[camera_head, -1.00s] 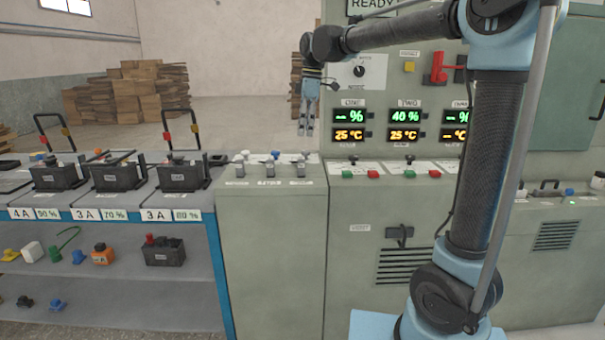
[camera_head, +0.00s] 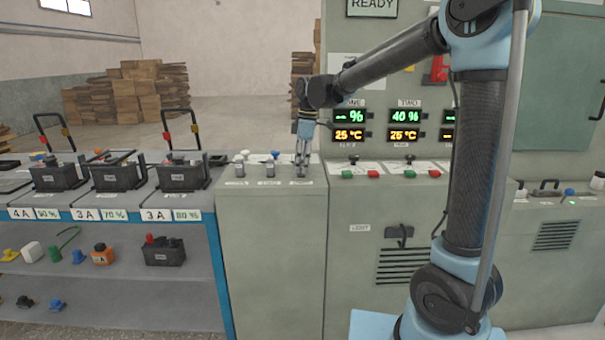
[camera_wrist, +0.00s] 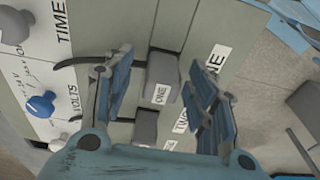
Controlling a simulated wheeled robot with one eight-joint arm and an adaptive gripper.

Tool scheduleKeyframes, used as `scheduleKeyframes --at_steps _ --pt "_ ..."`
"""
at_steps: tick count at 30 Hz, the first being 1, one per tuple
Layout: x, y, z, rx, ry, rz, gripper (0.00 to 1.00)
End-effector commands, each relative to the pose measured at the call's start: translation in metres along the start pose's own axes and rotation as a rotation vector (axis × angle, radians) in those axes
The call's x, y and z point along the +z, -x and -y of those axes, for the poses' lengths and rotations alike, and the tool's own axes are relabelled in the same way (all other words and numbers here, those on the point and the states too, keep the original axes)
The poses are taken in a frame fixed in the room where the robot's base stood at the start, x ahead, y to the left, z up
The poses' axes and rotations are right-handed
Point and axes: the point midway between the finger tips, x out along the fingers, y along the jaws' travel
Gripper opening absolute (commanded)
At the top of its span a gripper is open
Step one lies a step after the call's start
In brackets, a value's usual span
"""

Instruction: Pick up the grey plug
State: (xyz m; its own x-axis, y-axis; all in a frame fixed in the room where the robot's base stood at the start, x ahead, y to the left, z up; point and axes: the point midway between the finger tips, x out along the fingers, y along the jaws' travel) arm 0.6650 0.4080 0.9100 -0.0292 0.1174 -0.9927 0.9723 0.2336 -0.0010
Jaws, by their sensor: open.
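Several small grey plugs stand in a row on top of the grey-green cabinet, including a left one (camera_head: 240,170) and a middle one (camera_head: 269,169). My gripper (camera_head: 302,163) points down over the right end of this row and hides most of what is there. In the wrist view my gripper (camera_wrist: 158,62) is open, with its blue-padded fingers apart. A grey plug (camera_wrist: 163,72) marked ONE shows between the fingers. A second grey plug (camera_wrist: 146,127) shows lower, nearer the palm. I cannot tell whether a finger touches either plug.
A blue knob (camera_wrist: 42,104) and a pale grey knob (camera_wrist: 13,26) are at the left in the wrist view. The display panel (camera_head: 380,125) rises right of the plugs. A rack with black batteries (camera_head: 183,176) stands to the left.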

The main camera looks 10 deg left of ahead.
Motion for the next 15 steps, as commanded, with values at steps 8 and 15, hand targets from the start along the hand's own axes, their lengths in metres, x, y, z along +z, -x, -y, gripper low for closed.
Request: scheduleKeyframes --at_steps 8,15 --pt "0.0001 -0.012 0.0003 0.0 0.0 0.0 0.52" --pt "0.0 -0.0117 0.0003 0.0 0.0 0.0 0.24"
